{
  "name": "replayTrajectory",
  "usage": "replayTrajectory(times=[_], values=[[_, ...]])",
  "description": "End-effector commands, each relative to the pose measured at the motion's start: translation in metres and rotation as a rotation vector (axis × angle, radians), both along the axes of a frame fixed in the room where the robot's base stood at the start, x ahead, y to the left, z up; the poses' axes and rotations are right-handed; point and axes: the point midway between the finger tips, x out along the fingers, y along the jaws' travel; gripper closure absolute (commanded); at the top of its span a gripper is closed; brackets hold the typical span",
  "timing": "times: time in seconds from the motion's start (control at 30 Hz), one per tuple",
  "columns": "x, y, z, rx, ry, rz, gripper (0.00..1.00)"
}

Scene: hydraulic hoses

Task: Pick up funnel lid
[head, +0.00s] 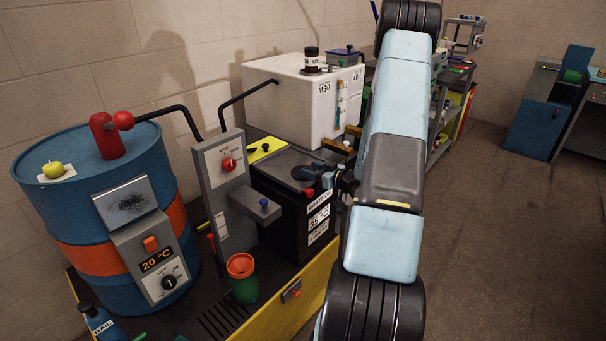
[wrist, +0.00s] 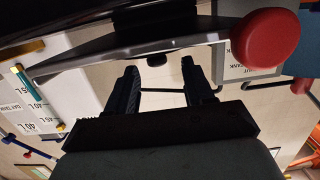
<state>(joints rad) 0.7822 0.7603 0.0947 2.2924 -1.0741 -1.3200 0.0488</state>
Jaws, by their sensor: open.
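I cannot pick out the funnel lid with certainty. A dark round plate (head: 305,173) lies on top of the black tank (head: 290,205) in the head view; it may be the lid. My gripper (head: 322,172) is close to this plate at its right, partly hidden by my arm. In the wrist view my gripper (wrist: 164,78) has its two fingers apart with nothing between them. A small black knob (wrist: 156,60) shows just beyond the fingertips, under a dark slanted surface. Whether it belongs to the lid I cannot tell.
A red round knob (wrist: 263,38) is close to the right finger in the wrist view. An orange funnel (head: 241,265) stands in a green vessel. A blue drum (head: 95,225) is at left, a white tank (head: 285,95) behind. Open floor (head: 490,240) lies at right.

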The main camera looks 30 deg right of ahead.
Motion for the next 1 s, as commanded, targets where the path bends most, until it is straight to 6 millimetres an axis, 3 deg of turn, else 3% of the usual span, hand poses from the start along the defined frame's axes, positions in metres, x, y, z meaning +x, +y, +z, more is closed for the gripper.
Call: replayTrajectory(times=[0.3, 0.57, 1.0], values=[[0.038, 0.011, -0.009, 0.0, -0.001, 0.001, 0.48], [0.042, 0.012, -0.009, 0.001, 0.0, 0.0, 0.48], [0.042, 0.011, -0.009, 0.001, 0.0, 0.0, 0.89]])
